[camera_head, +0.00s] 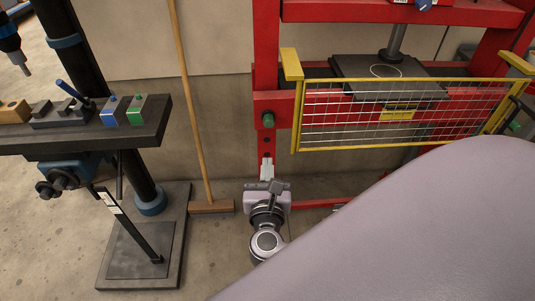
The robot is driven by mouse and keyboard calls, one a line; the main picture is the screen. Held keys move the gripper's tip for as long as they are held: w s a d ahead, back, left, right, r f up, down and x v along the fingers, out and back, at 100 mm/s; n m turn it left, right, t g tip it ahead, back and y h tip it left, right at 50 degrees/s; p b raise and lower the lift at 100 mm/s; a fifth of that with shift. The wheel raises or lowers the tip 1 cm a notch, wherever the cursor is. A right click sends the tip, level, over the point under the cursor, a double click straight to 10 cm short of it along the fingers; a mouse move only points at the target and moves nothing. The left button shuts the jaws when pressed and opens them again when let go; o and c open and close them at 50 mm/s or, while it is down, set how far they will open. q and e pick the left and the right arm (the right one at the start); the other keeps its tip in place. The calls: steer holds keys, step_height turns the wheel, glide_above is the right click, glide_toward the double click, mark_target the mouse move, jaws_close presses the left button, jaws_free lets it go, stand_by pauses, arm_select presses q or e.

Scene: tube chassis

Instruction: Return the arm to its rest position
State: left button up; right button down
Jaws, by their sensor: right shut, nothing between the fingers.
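My right gripper (267,172) shows at the bottom centre of the head view. It is shut and empty, with its fingers pointing away from me. It appears in front of the lower red post (267,144) of the press; I cannot tell whether they touch. My right forearm and wrist (266,240) lie below the gripper. A large pale link of my own arm fills the lower right and hides the floor there. My left gripper is out of view.
A red press with a yellow-framed mesh guard (400,112) stands at the right. A drill stand with a dark table (85,135) holding several small blocks stands at the left. A broom (211,207) leans on the wall between them. Some floor (220,250) is clear.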

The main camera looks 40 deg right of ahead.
steer(key=shift+s+a, duration=0.3)
steer(key=shift+s, duration=0.15)
steer(key=s+a+f+m+g+y+p, duration=0.1)
steer(key=s+a+f+m+g+y, duration=0.1)
steer(key=s+f+m+y, duration=0.25)
steer(key=s+a+f+m+g+y, duration=0.1)
steer(key=s+f+m+g+y, duration=0.15)
steer(key=f+m, duration=0.4)
steer(key=s+a+m+y, duration=0.1)
steer(key=s+m+y, duration=0.1)
steer(key=m, duration=0.5)
steer(key=s+a+f+m+y+p, duration=0.1)
steer(key=s+a+m+y, duration=0.1)
steer(key=m, duration=0.6)
steer(key=shift+s+f+m+t+y, duration=0.25)
steer(key=shift+s+m+t+y, duration=0.1)
steer(key=shift+s+y, duration=0.5)
